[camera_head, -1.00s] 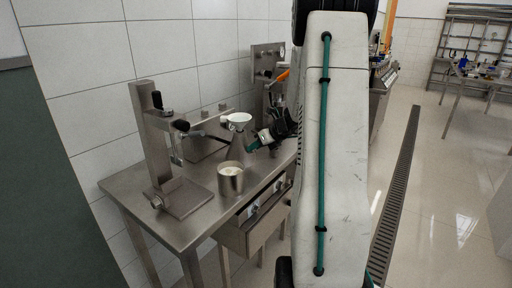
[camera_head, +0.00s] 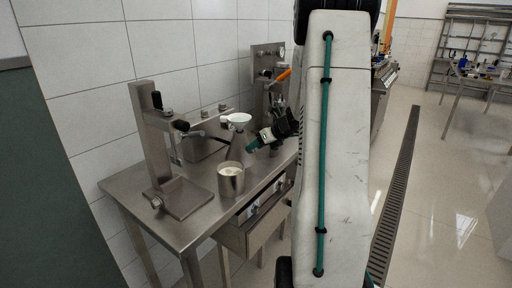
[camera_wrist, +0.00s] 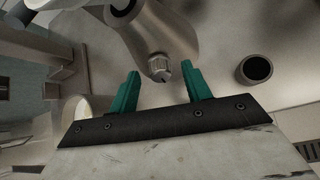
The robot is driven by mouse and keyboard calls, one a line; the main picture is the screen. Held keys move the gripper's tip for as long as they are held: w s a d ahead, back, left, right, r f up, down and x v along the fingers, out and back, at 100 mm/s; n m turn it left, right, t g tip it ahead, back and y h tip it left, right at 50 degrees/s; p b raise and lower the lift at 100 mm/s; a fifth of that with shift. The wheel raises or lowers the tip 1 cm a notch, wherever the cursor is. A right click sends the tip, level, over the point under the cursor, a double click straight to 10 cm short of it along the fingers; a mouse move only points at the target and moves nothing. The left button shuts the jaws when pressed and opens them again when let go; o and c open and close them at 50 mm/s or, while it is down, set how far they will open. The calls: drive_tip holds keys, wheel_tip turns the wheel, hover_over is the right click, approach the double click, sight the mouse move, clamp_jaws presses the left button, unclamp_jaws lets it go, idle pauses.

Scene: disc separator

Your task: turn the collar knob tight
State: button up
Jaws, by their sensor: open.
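The collar knob (camera_wrist: 159,67) is a small ribbed metal knob on the side of a cone-shaped metal body (camera_wrist: 163,33) in the wrist view. My gripper (camera_wrist: 160,70) is open, with its two green fingers on either side of the knob and a gap visible at each side. In the head view my gripper (camera_head: 252,145) points left at the cone-shaped body (camera_head: 240,143), under a white dish (camera_head: 237,118). The knob cannot be made out there.
A metal cup (camera_head: 231,180) with pale contents stands at the table's front. A press-like stand (camera_head: 157,140) with black-knobbed levers is at the left of the steel table (camera_head: 180,229). An open drawer (camera_head: 250,232) juts out below. A dark round opening (camera_wrist: 255,70) lies right of my fingers.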

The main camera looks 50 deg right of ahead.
drive_tip(key=v, duration=0.7)
idle(0.5)
